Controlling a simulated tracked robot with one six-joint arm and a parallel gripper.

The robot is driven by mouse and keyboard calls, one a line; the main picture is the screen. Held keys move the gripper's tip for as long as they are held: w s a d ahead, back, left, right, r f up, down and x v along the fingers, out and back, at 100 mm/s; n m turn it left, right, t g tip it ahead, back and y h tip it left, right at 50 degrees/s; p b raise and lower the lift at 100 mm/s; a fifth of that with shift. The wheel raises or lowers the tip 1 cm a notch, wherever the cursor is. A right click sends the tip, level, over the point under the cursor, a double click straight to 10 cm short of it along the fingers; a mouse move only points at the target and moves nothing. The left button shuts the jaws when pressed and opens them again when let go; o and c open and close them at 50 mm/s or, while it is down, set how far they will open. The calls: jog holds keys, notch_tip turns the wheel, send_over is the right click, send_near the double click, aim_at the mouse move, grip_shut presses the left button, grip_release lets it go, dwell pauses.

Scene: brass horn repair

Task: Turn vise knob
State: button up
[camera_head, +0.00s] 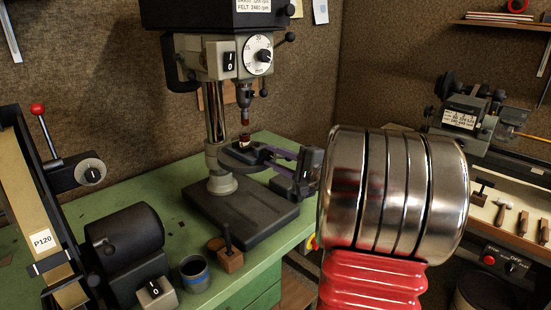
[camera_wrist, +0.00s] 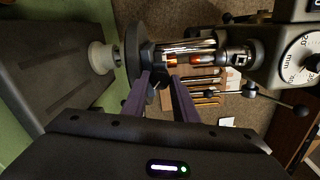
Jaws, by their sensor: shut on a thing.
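The small dark vise (camera_head: 246,155) sits on the round table of the drill press, with a small coppery workpiece (camera_head: 244,141) standing upright in it. My gripper (camera_head: 270,158) reaches in from the right, its purple fingers level with the vise. In the wrist view, turned on its side, my gripper (camera_wrist: 161,76) has its fingertips on either side of the vise's near end and is shut on the vise knob. The knob is mostly hidden between the fingertips. The vise (camera_wrist: 151,57) and the workpiece (camera_wrist: 172,60) show just beyond them.
The drill chuck (camera_head: 245,92) hangs above the workpiece, with a gap between. A belt sander (camera_head: 40,220), a blue-banded cup (camera_head: 194,272) and a wooden block (camera_head: 230,260) stand on the green bench at left and front. A lathe (camera_head: 470,115) is at right.

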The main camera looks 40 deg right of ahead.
jog(key=o, duration=0.6)
jog(key=shift+d+f, duration=0.15)
jog(key=shift+f, duration=0.05)
jog(key=o, duration=0.5)
jog(key=shift+r, duration=0.1)
jog(key=shift+c, duration=0.2)
jog(key=s, duration=1.4)
jog(key=shift+d+r, duration=0.15)
